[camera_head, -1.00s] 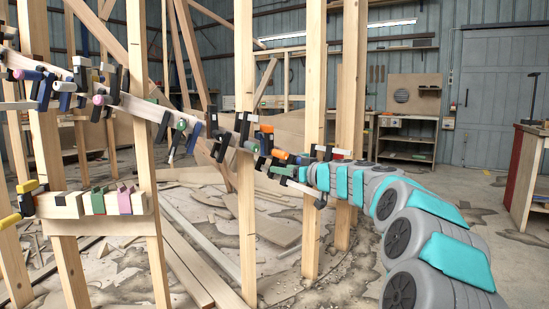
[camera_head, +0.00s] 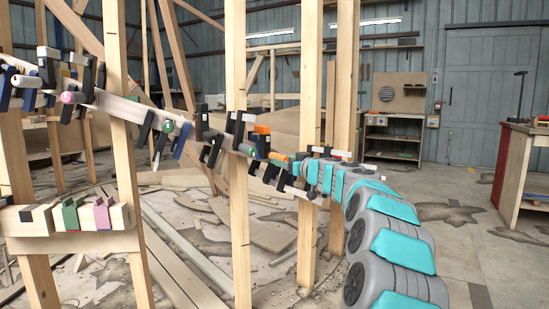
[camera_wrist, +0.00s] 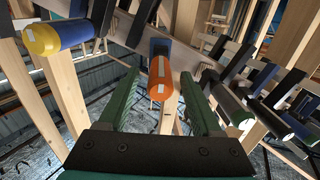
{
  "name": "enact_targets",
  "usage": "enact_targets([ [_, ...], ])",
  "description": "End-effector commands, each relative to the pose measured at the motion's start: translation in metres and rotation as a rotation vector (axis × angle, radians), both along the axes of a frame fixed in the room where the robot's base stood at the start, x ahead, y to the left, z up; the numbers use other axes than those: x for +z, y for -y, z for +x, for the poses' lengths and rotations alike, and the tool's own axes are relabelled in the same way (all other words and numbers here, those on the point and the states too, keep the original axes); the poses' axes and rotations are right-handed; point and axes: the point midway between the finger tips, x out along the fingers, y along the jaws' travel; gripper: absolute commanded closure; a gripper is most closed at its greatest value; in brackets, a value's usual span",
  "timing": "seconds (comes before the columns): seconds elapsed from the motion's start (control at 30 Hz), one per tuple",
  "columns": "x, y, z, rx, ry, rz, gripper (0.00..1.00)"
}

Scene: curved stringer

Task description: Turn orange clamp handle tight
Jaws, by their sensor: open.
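The orange clamp handle (camera_wrist: 161,78) is a short cylinder with a pale label, seen nearly end-on in the middle of the wrist view. A blue part (camera_wrist: 160,46) of its clamp shows behind it. My gripper (camera_wrist: 160,88) has green fingers, standing apart on the left and right of the handle. A gap shows on both sides, so it is not gripped. In the head view the orange handle (camera_head: 278,157) lies about level at the end of my arm, against the clamped stringer (camera_head: 120,104). My gripper is small and partly hidden there.
A yellow-and-blue clamp handle (camera_wrist: 55,38) is to the left in the wrist view. Upright wooden posts (camera_head: 235,200) stand along the stringer. Loose boards (camera_head: 180,255) lie on the floor.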

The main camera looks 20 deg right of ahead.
Motion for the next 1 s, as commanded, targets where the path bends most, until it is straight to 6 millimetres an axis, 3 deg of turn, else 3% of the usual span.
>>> enact_targets([
  [0.2,0.001,-0.004,0.028,0.0,-0.002,-0.002,0.34],
  [0.4,0.001,-0.007,0.043,-0.001,-0.001,-0.002,0.34],
  [0.83,0.0,-0.009,0.049,0.0,0.0,0.001,0.34],
  [1.0,0.0,-0.009,0.049,0.001,0.0,0.0,0.51],
])
